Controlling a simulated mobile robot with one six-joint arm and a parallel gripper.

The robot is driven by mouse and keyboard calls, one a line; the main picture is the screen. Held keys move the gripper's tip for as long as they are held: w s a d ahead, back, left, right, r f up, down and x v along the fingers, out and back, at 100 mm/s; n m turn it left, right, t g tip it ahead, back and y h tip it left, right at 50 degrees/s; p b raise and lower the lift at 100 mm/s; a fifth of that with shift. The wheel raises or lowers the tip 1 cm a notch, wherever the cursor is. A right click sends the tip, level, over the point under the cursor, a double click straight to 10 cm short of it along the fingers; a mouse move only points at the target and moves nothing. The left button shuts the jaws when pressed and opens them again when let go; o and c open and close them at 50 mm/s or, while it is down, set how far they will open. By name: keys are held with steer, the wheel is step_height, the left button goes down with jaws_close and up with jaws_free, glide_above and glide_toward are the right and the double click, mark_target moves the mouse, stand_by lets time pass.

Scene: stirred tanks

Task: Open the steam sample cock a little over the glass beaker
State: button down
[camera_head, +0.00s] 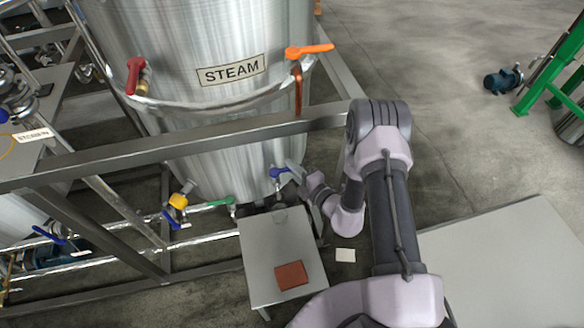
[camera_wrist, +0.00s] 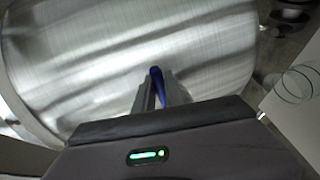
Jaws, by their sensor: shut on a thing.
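The steel tank (camera_head: 215,110) carries a STEAM label (camera_head: 231,70). Low on its front is a sample cock with a blue handle (camera_head: 278,172). My gripper (camera_head: 288,169) reaches it from the right and is shut on the handle. In the wrist view the blue handle (camera_wrist: 157,86) stands between the two fingers of my gripper (camera_wrist: 160,92). The clear glass beaker (camera_wrist: 297,84) shows at the right of the wrist view on a pale surface. In the head view it is too faint to make out clearly. I cannot see any flow from the cock.
A small grey table (camera_head: 258,258) stands below the cock, with a red-brown block (camera_head: 291,275) on it. Other valves have red (camera_head: 135,75), orange (camera_head: 309,51) and green (camera_head: 222,201) handles. A frame beam (camera_head: 150,152) crosses the tank's front. A large pale platform (camera_head: 510,265) is at right.

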steer(key=shift+s, duration=0.1)
stand_by(0.7)
steer(key=shift+s+a+r+m+h+p, duration=0.1)
steer(key=shift+s+m+h+p, duration=0.2)
steer(key=shift+m+h+p, duration=0.25)
steer(key=shift+s+d+m+t+h, duration=0.1)
steer(key=shift+s+m+t+h, duration=0.05)
steer(key=shift+m+t+h, duration=0.35)
steer(key=shift+s+d+m+t+h, duration=0.1)
steer(key=shift+s+m+t+h, duration=0.05)
steer(key=shift+m+t+h, duration=0.35)
steer(key=c, duration=1.4)
jaws_free()
steer(key=shift+n, duration=0.25)
